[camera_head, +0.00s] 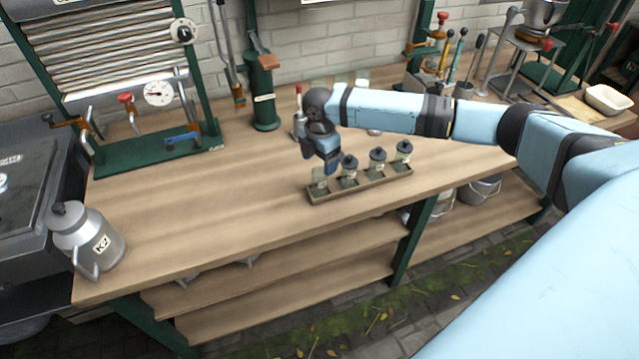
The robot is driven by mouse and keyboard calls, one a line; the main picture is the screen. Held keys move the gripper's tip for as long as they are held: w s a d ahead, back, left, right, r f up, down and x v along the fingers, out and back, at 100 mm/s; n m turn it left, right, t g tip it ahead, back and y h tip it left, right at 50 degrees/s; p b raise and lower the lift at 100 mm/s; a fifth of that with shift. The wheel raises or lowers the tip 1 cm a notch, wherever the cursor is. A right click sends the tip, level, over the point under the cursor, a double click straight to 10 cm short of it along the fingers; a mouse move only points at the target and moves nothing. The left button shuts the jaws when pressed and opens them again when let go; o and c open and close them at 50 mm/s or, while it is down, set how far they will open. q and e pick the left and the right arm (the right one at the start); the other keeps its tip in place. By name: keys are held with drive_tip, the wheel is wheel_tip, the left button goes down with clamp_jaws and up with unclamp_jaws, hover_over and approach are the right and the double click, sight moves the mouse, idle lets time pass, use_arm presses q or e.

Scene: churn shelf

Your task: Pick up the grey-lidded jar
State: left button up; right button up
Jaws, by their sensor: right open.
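A shallow wooden tray (362,189) on the workbench holds a row of small glass jars. Three jars, (348,177) in second place, then (377,166) and (403,157), show dark grey lids; I cannot tell their shades apart at this size. The leftmost jar (319,183) has its top partly hidden by my right gripper (326,168). That gripper is open and points down just above and beside the left end of the row. I cannot tell whether it touches a jar. My left gripper is not in view.
A metal milk can (88,240) stands at the bench's left front corner. A green post stand (262,95) and a red-topped bottle (299,120) are behind. The bench (210,210) is clear left of the tray. A white dish (607,100) lies far right.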

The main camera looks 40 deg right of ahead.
drive_tip(key=shift+s+a+f, duration=0.1)
drive_tip(key=shift+f, duration=1.45)
drive_tip(key=shift+s+f, duration=0.1)
drive_tip(key=shift+f, duration=1.4)
drive_tip(key=c, duration=1.1)
drive_tip(key=shift+r, duration=0.1)
wheel_tip(320, 180, up, 20)
drive_tip(key=s+a+m+p, duration=0.2)
drive_tip(key=s+a+m, duration=0.1)
drive_tip(key=m, duration=0.3)
drive_tip(key=s+a+m+p, duration=0.3)
drive_tip(key=s+a+m, duration=0.1)
drive_tip(key=m, duration=0.3)
drive_tip(key=s+a+r+m+p, duration=0.1)
drive_tip(key=s+a+m+p, duration=0.1)
drive_tip(key=s+a+m, duration=0.2)
drive_tip(key=shift+a+m, duration=0.75)
drive_tip(key=shift+m, duration=0.65)
